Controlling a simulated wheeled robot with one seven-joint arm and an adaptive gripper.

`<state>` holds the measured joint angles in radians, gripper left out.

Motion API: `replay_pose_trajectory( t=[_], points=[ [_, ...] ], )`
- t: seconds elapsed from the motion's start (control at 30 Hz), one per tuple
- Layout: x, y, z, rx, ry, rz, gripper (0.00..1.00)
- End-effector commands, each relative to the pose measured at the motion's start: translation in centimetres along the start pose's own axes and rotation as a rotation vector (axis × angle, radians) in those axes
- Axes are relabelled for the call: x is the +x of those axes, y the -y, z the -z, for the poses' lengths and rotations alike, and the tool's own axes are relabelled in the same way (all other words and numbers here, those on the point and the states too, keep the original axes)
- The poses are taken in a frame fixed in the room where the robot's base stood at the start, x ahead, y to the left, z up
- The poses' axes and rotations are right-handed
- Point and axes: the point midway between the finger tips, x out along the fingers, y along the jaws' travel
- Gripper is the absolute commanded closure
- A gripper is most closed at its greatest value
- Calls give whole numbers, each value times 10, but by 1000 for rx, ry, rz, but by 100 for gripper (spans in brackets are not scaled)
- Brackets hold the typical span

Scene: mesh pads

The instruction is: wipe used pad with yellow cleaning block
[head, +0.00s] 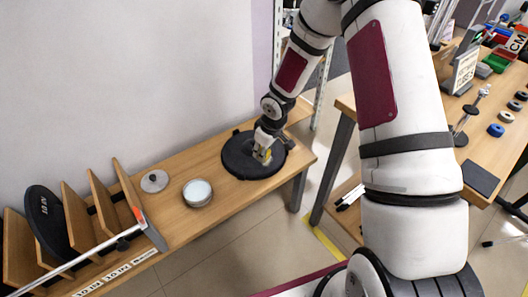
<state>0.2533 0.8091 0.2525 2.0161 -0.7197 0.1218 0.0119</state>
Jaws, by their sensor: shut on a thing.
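A round black pad (238,165) lies flat on the wooden bench near its right end. My gripper (263,152) comes down over the right part of this pad. It is shut on a small yellow block (267,157), mostly hidden by the fingers. The block is at or just above the pad's surface; I cannot tell whether it touches. A second black disc (47,222) with pale lettering stands on edge in the wooden rack at the left.
A round container with a pale top (198,192) and a grey disc with a knob (154,181) sit on the bench (170,215) left of the pad. The slotted rack (128,190) and a long metal bar (85,257) fill its left end. Another table (487,140) with small items stands right.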

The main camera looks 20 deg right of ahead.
Motion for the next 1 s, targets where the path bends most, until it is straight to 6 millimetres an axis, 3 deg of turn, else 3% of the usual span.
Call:
replay_pose_trajectory(
  t=[0.6, 1.0],
  points=[
    [53, 0, 0, 1, 1, 0, 93],
    [56, 0, 0, 1, 1, 0, 93]
  ],
)
